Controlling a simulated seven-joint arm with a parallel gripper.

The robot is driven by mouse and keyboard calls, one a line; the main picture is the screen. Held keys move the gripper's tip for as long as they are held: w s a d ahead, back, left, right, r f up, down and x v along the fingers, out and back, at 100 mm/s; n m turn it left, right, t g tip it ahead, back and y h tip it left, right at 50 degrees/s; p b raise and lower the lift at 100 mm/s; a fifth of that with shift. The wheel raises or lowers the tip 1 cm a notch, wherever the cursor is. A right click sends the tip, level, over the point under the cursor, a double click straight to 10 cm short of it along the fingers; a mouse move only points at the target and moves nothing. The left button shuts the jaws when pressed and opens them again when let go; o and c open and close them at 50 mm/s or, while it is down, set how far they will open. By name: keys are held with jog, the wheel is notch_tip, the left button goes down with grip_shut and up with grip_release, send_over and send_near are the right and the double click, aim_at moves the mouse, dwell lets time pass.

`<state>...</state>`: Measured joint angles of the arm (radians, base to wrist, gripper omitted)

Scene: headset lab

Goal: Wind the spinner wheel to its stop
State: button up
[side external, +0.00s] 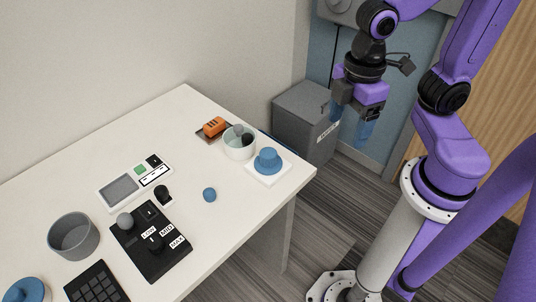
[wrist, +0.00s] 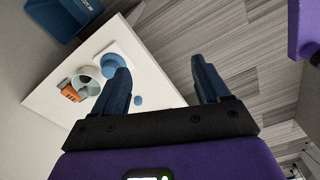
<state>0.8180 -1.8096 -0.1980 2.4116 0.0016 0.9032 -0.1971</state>
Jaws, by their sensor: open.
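A blue round knob (side external: 268,158) on a white square base (side external: 282,174) sits near the right corner of the white table; it looks like the spinner wheel. In the wrist view the blue knob (wrist: 111,63) shows left of the fingers, partly hidden by the left finger. My gripper (side external: 353,120) hangs beyond the table's right edge, above the floor and well apart from the knob. Its blue fingers (wrist: 160,72) are spread, with nothing between them.
A white cup (side external: 239,146) and an orange block (side external: 214,127) stand beside the knob. A blue ball (side external: 209,195), a black control box (side external: 152,243), a grey bowl (side external: 73,238) and a panel (side external: 122,188) lie further left.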

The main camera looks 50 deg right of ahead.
jog(key=w+a+f+n, duration=0.1)
jog(key=w+a+n, duration=0.2)
jog(key=w, duration=0.8)
jog(key=n, duration=0.1)
send_over(268, 153)
notch_tip(268, 153, down, 2)
notch_tip(268, 153, down, 17)
jog(key=shift+f, duration=0.2)
jog(key=c, duration=1)
